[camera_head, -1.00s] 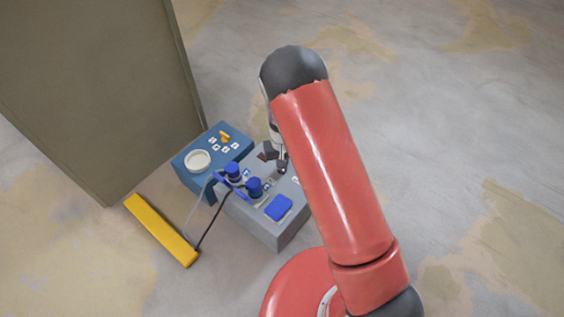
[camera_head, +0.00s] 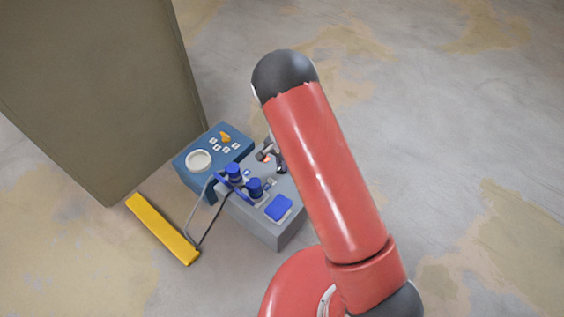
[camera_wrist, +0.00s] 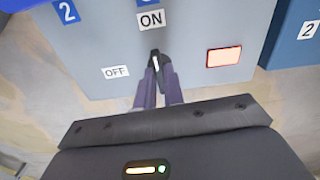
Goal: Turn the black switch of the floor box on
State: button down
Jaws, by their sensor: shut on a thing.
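The grey floor box (camera_head: 262,229) stands on the floor beside a blue box. Its top also fills the upper wrist view (camera_wrist: 100,45). The black switch (camera_wrist: 156,57) has a white line and points up toward the ON label (camera_wrist: 151,19). The OFF label (camera_wrist: 116,72) lies to its lower left. My gripper (camera_wrist: 158,78) has its two fingers closed on the switch from below in the wrist view. In the head view my gripper (camera_head: 279,166) is at the far part of the box, partly hidden by my arm. A rectangular lamp (camera_wrist: 224,56) glows orange-red right of the switch.
Blue plugs (camera_head: 234,172) with cables and a blue cover (camera_head: 278,208) sit on the grey box. The blue box (camera_head: 187,176) carries a white round part (camera_head: 198,161). A yellow bar (camera_head: 162,230) lies left. A large cabinet (camera_head: 105,95) stands behind. Floor on the right is clear.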

jog(key=shift+m, duration=0.5)
jog(key=c, duration=1.5)
grip_release()
notch_tip(320, 180, up, 8)
jog(key=shift+f+p, duration=0.1)
jog(key=shift+p, duration=0.5)
